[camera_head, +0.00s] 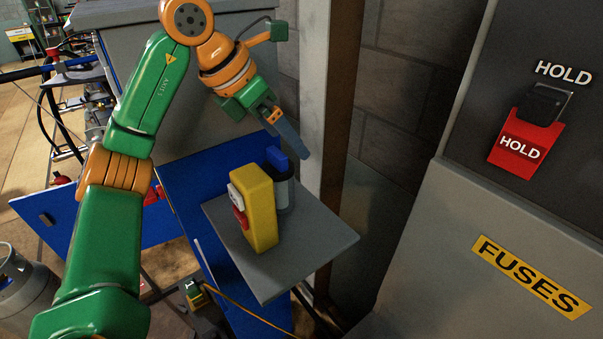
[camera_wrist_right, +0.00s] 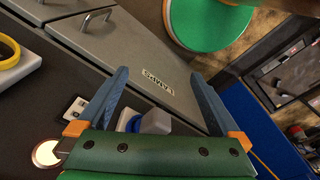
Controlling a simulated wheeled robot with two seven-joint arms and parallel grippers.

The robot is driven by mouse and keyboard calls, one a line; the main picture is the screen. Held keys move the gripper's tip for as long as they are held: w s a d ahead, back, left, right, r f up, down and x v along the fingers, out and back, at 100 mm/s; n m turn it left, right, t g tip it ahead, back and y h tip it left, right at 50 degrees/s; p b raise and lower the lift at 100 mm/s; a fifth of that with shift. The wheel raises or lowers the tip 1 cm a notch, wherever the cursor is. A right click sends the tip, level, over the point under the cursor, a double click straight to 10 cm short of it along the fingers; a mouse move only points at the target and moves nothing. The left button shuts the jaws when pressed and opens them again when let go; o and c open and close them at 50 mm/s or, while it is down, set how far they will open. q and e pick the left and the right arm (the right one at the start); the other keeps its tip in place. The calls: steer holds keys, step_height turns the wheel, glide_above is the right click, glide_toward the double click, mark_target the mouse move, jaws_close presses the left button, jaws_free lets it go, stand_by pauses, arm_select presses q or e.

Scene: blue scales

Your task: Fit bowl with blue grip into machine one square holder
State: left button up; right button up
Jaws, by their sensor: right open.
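A grey container with a blue top (camera_head: 282,187) stands upright on a small grey shelf (camera_head: 325,245), behind a yellow box; it may be the bowl with the blue grip. My left gripper (camera_head: 298,146) hangs just above it, apart from it as far as I can tell; its fingers overlap in the picture. My right gripper (camera_wrist_right: 160,78) is open over a dark panel, with nothing between its fingertips. Near its palm a grey block (camera_wrist_right: 156,122) and a blue part (camera_wrist_right: 131,121) show, partly hidden by the gripper. I cannot make out the square holder.
The yellow box (camera_head: 258,215) with red and white parts stands on the shelf. A grey cabinet with a FUSES label (camera_head: 531,276) and a red HOLD switch (camera_head: 520,143) fills the right. In the right wrist view a yellow ring (camera_wrist_right: 14,58) and a lit round lamp (camera_wrist_right: 46,153) lie at left.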

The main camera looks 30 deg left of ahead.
mark_target(283, 165)
arm_select(q)
steer(key=shift+a+f+g, duration=0.25)
steer(key=shift+g, duration=0.05)
steer(key=shift+s+a+f+y, duration=0.1)
steer(key=shift+a+f+y, duration=0.05)
steer(key=shift+a+y, duration=0.15)
steer(key=shift+s+a+f+g, duration=0.2)
steer(key=shift+s+a+g, duration=0.25)
steer(key=shift+a, duration=0.2)
steer(key=x, duration=0.6)
steer(key=shift+w+d+f, duration=0.15)
steer(key=shift+d+f, duration=0.05)
steer(key=shift+f, duration=0.05)
steer(key=shift+f+y, duration=0.25)
steer(key=shift+y, duration=0.05)
steer(key=shift+a, duration=0.1)
steer(key=c, duration=0.4)
steer(key=shift+r, duration=0.1)
steer(key=c, duration=1.2)
